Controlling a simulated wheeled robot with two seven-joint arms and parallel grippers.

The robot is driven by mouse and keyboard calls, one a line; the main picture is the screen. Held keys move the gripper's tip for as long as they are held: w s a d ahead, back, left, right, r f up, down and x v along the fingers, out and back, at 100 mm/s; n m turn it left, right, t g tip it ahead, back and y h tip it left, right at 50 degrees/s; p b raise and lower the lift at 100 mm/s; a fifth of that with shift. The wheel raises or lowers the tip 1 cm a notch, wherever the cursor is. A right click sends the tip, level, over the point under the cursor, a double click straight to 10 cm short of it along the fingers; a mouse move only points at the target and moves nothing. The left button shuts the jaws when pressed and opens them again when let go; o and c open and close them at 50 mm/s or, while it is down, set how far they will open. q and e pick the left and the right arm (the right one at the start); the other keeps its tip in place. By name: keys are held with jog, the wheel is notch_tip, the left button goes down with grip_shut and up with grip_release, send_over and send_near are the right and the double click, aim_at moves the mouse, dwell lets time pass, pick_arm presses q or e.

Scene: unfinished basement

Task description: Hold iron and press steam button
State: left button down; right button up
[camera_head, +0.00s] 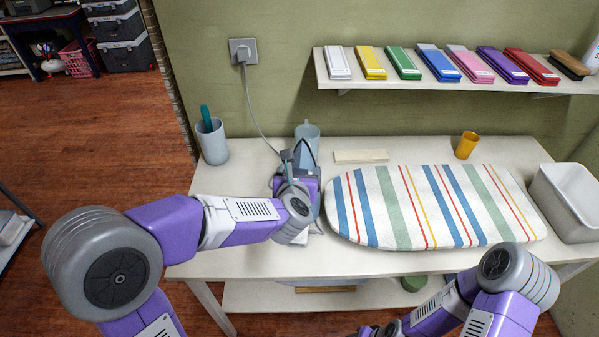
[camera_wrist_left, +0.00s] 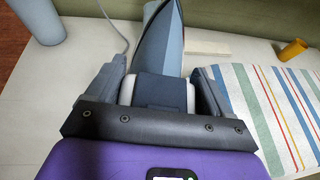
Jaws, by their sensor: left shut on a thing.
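The iron (camera_head: 305,155) is blue-grey and stands at the left part of the white table, beside the left end of the striped ironing board (camera_head: 440,205). Its pointed soleplate end faces up and away in the left wrist view (camera_wrist_left: 162,45). My left gripper (camera_wrist_left: 160,90) is shut on the iron, with one finger on each side of its dark rear part. In the head view my left wrist hides most of the iron. The steam button does not show. My right arm is at the lower right, below the table's front edge; its gripper (camera_head: 378,331) is cut by the picture's bottom edge.
A cord runs from a wall socket (camera_head: 243,51) down to the iron. A grey cup (camera_head: 212,145), a small wooden block (camera_head: 360,156), an orange cup (camera_head: 466,145) and a white bin (camera_head: 567,200) stand on the table. A shelf (camera_head: 450,86) holds several coloured packs.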

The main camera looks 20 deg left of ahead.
jog(key=shift+c, duration=0.4)
grip_shut()
dwell(1.5)
